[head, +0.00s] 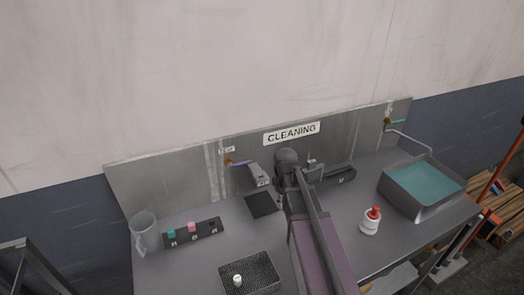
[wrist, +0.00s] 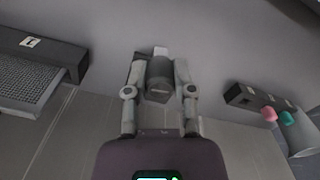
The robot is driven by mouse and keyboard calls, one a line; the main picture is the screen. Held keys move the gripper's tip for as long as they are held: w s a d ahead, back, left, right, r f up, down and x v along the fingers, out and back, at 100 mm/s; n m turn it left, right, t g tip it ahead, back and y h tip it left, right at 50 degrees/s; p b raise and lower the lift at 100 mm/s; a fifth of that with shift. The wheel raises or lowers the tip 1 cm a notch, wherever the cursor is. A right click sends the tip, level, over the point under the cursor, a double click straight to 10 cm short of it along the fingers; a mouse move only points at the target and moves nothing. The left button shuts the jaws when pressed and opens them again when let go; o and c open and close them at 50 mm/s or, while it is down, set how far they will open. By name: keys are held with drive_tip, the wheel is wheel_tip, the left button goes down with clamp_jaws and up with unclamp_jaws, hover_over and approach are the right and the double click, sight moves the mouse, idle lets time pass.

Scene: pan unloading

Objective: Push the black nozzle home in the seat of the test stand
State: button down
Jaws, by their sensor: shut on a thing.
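My gripper (wrist: 160,85) has its two fingers closed on a dark grey cylindrical piece (wrist: 159,76), which looks like the black nozzle. A small pale end shows beyond it in the wrist view. In the head view my gripper (head: 313,168) is near the back panel, and my arm hides much of what is around it; the nozzle cannot be made out there. I cannot tell for sure which fixture is the test stand or whether the nozzle touches a seat. A long dark block (head: 340,177) lies just right of my gripper.
A black rack (head: 207,231) with teal and pink pieces stands left beside a clear jug (head: 144,232). A mesh basket (head: 262,263) holds a white piece. A red-capped bottle (head: 370,221) and water-filled basin (head: 398,198) are right. A grey fixture (head: 258,175) and dark pad (head: 261,205) are left of my arm.

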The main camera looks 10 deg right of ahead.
drive_tip(key=w+a+r+m+p, duration=0.1)
drive_tip(key=w+a+r+p, duration=0.1)
drive_tip(key=w+r+p, duration=0.3)
drive_tip(key=w+a+r+m+p, duration=0.1)
drive_tip(key=w+a+r+p, duration=0.2)
drive_tip(key=w+r+p, duration=0.3)
drive_tip(key=shift+w+a+r, duration=0.3)
drive_tip(key=shift+r, duration=0.4)
drive_tip(key=shift+f, duration=0.25)
drive_tip(key=shift+f+b, duration=1.9)
drive_tip(key=shift+b, duration=0.1)
drive_tip(key=shift+f+b, duration=1.6)
drive_tip(key=shift+b, duration=0.05)
idle(0.8)
drive_tip(key=shift+c, duration=1.9)
unclamp_jaws()
drive_tip(key=shift+r+p, duration=0.25)
drive_tip(key=shift+p, duration=0.05)
